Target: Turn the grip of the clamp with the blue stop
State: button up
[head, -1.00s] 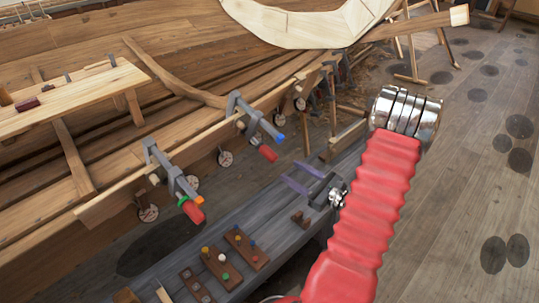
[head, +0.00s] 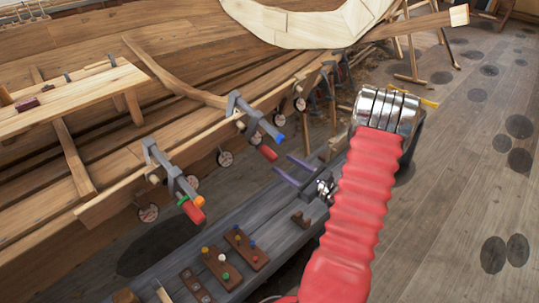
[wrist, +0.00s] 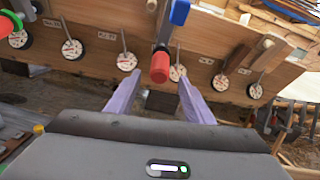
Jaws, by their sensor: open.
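The clamp with the blue stop (head: 279,138) hangs on the hull's plank edge, with its red grip (head: 267,153) pointing down toward me. In the wrist view the red grip (wrist: 160,67) sits ahead of my finger gap, just past the tips, with the blue stop (wrist: 180,12) above it. My gripper (head: 283,163) has two purple fingers, spread open and empty. In the wrist view (wrist: 158,80) the fingers lie to either side of the grip's line and appear apart from it.
A second clamp with an orange stop (head: 199,200), a green ring and a red grip (head: 194,215) hangs to the left. A grey bench (head: 185,255) below bears wooden racks with coloured pegs (head: 222,266). Round tags (wrist: 72,49) hang along the plank.

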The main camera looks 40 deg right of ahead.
aim_at(269, 155)
jog(key=w, duration=0.8)
jog(key=shift+w+a, duration=0.35)
jog(key=shift+c, duration=0.2)
